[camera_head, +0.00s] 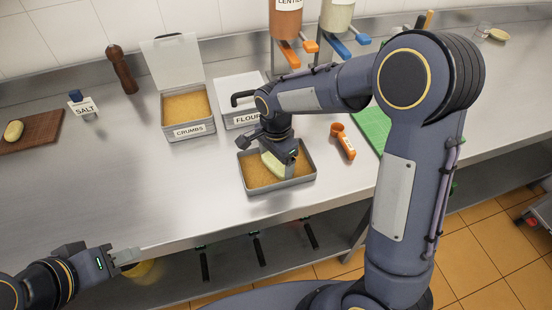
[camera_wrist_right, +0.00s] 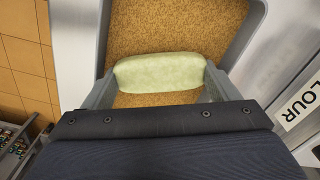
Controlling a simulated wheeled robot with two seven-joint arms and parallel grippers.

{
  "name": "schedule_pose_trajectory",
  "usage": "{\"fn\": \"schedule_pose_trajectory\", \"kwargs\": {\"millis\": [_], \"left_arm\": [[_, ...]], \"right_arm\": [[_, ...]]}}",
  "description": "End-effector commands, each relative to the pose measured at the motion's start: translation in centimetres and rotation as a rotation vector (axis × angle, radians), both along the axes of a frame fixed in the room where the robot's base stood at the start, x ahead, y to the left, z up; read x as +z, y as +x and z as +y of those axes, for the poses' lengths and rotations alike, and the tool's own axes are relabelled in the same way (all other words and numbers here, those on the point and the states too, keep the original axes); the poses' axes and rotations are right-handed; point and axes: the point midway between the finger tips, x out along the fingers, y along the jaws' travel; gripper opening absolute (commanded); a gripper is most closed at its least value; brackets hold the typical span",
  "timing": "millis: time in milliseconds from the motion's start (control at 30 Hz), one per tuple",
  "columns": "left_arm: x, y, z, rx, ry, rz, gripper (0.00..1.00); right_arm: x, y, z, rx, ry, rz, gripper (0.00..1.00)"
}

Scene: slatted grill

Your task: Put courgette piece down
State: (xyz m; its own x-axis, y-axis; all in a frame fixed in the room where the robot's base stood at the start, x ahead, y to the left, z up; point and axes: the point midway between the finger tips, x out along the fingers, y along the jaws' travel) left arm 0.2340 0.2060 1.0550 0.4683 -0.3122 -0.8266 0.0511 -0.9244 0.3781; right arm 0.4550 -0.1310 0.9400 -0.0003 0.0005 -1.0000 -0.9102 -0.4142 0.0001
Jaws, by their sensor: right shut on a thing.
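The courgette piece (camera_wrist_right: 158,72) is a pale green slab seen in the right wrist view between my right gripper's two fingers. It also shows in the head view (camera_head: 273,166), over a grey metal tray (camera_head: 287,187) with golden crumbs in it. My right gripper (camera_head: 277,160) is shut on the courgette piece, pointing down into the tray. I cannot tell whether the piece touches the crumbs. My left gripper (camera_head: 130,256) is at the lower left of the head view, in front of the counter's edge and away from the tray; its jaw gap is not clear.
A CRUMBS box (camera_head: 190,130) with its lid up and a FLOUR box (camera_head: 240,118) stand behind the tray. An orange scoop (camera_head: 344,143) and green board (camera_head: 374,127) lie to the right. The counter left of the tray is clear.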

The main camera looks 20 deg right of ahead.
Motion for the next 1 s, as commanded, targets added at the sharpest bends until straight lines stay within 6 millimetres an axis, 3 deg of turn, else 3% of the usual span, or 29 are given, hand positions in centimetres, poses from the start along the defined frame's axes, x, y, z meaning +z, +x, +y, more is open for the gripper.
{"fn": "schedule_pose_trajectory", "kwargs": {"millis": [67,100,167,400,567,1000], "left_arm": [[-0.4,0.0,0.0,0.0,0.0,0.0,0.36],[-0.2,0.0,0.0,0.0,0.0,0.0,0.36],[-0.2,0.0,0.0,0.0,0.0,0.0,0.36],[-0.2,0.0,0.0,0.0,0.0,0.0,0.36],[0.0,0.0,0.0,0.0,0.0,0.0,0.36],[-0.2,0.0,0.0,0.0,0.0,0.0,0.36]], "right_arm": [[-0.4,0.0,0.0,0.0,0.0,0.0,0.58],[-0.3,0.0,0.0,0.0,0.0,0.0,0.85],[-0.2,0.0,0.0,0.0,0.0,0.0,0.9],[-0.2,0.0,0.0,0.0,0.0,0.0,0.9],[0.9,0.1,0.0,0.0,0.001,-0.004,0.9],[9.8,0.1,0.0,0.001,0.001,-0.004,0.9]]}}
